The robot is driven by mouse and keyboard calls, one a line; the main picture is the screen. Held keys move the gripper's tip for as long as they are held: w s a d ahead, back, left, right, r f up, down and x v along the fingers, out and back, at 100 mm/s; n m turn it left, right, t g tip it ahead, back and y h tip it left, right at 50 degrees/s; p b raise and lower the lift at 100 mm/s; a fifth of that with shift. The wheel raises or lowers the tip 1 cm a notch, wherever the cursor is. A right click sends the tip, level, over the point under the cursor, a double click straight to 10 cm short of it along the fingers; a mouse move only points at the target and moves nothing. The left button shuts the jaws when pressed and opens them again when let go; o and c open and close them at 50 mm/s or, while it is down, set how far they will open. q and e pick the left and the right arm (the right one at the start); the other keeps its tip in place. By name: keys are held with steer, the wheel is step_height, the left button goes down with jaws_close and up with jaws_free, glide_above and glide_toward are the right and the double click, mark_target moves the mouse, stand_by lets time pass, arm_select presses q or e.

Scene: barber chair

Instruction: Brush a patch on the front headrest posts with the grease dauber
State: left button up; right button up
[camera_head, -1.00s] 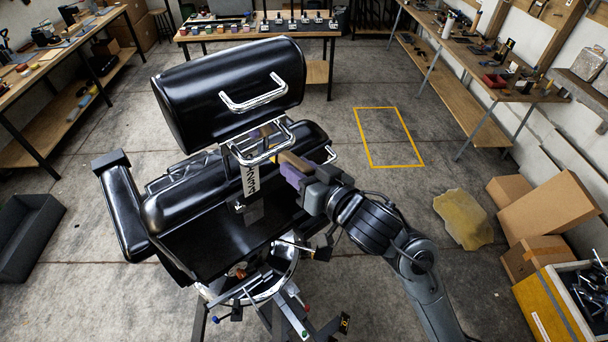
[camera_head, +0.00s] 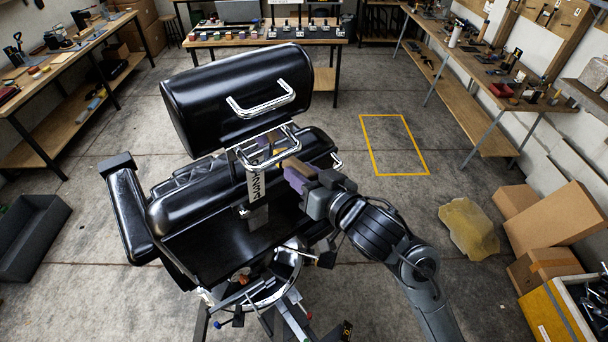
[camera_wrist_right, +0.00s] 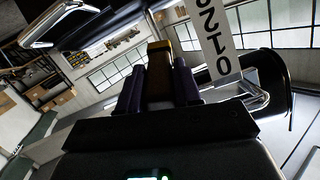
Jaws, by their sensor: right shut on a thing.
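The black barber chair (camera_head: 172,232) stands in the middle of the head view with its back towards me. Its black headrest (camera_head: 205,100) sits above the backrest on chrome headrest posts (camera_head: 283,131). My right gripper (camera_head: 297,177) is beside these posts, on their right. It is shut on the grease dauber (camera_head: 291,163), whose brown body points up-left towards the posts. The dauber (camera_wrist_right: 159,75) also shows between the purple fingers in the right wrist view. Its tip looks close to the posts; I cannot tell whether it touches. My left gripper is out of view.
A white printed label strip (camera_head: 256,184) hangs on the chair back near my gripper. Workbenches line the left, back and right. Cardboard boxes (camera_head: 550,222) and a yellow-sided crate (camera_head: 556,310) stand at right.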

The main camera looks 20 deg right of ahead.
steer(key=shift+x, duration=0.85)
steer(key=shift+r, duration=0.15)
